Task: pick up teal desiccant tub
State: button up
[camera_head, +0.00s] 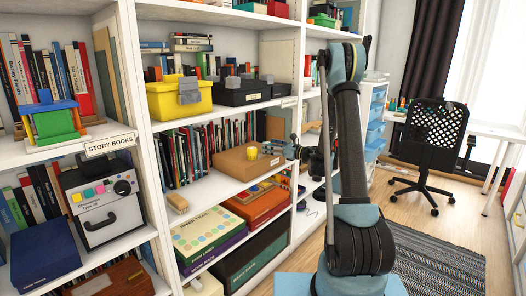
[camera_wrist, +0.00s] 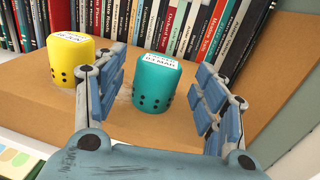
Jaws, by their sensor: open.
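The teal desiccant tub (camera_wrist: 156,84) stands upright on a brown box (camera_wrist: 30,92), with a white label on top and dark dots low on its side. In the wrist view my gripper (camera_wrist: 161,76) is open, with one finger at either side of the tub in the picture and gaps on both sides. The tub looks a little beyond the fingers; contact is not seen. In the head view my gripper (camera_head: 277,148) is beside the brown box (camera_head: 236,167) on the middle shelf. The teal tub is too small to make out clearly there.
A similar yellow tub (camera_wrist: 71,60) stands left of the teal one, close to my left finger; it also shows in the head view (camera_head: 252,153). A row of books (camera_wrist: 190,25) stands behind the box. The shelf with a yellow bin (camera_head: 179,100) is above.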

jog(key=x, duration=0.2)
jog(key=shift+w+a, duration=0.1)
jog(key=shift+a, duration=0.2)
jog(key=c, duration=1.2)
jog(key=shift+r, duration=0.15)
